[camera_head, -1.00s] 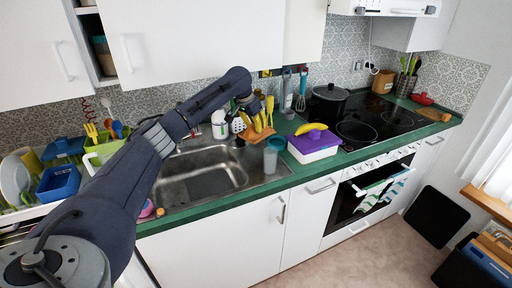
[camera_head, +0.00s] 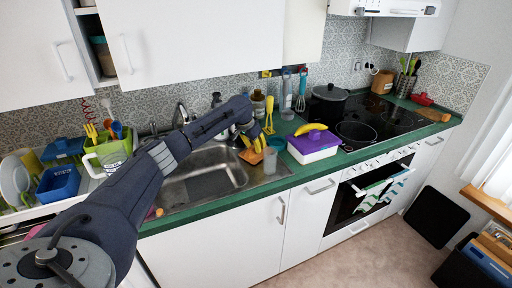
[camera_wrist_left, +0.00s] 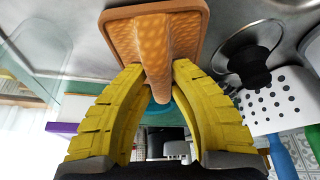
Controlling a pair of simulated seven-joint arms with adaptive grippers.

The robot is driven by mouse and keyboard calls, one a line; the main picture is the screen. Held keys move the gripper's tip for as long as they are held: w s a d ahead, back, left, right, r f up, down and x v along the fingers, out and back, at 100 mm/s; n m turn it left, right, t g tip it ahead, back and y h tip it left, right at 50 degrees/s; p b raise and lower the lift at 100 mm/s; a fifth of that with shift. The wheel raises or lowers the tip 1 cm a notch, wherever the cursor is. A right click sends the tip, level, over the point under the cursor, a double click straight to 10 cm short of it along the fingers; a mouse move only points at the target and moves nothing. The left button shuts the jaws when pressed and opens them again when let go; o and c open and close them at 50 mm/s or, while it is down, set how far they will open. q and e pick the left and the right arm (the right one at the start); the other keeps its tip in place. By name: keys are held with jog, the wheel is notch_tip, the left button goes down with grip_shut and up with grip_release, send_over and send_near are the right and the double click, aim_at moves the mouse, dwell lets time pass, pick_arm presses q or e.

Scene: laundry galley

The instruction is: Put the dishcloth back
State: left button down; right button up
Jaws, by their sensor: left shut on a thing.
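The dishcloth appears as an orange, flat rectangular piece with a raised ridge in its middle. It shows in the wrist view (camera_wrist_left: 122,38) and, small, in the head view (camera_head: 249,157) over the right part of the sink. My left gripper (camera_head: 254,144) has its yellow fingers closed on the ridge from both sides, as the wrist view (camera_wrist_left: 160,78) shows. I cannot tell whether the orange piece touches the sink surface below. My right gripper is not in view.
The steel sink (camera_head: 205,180) lies under my left arm. A grey-blue cup (camera_head: 270,160) stands close right of the gripper, then a white box with purple lid (camera_head: 318,143). In the wrist view, a white perforated holder (camera_wrist_left: 283,98) and a black round sink part (camera_wrist_left: 249,60) are close right.

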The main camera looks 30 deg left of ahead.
pick_arm(q)
jog(key=shift+f, duration=0.1)
jog(key=c, duration=1.3)
grip_release()
jog(key=v, duration=1.2)
jog(key=s+d, duration=0.8)
jog(key=s, duration=0.5)
jog(key=shift+d, duration=0.4)
jog(key=shift+s, duration=0.1)
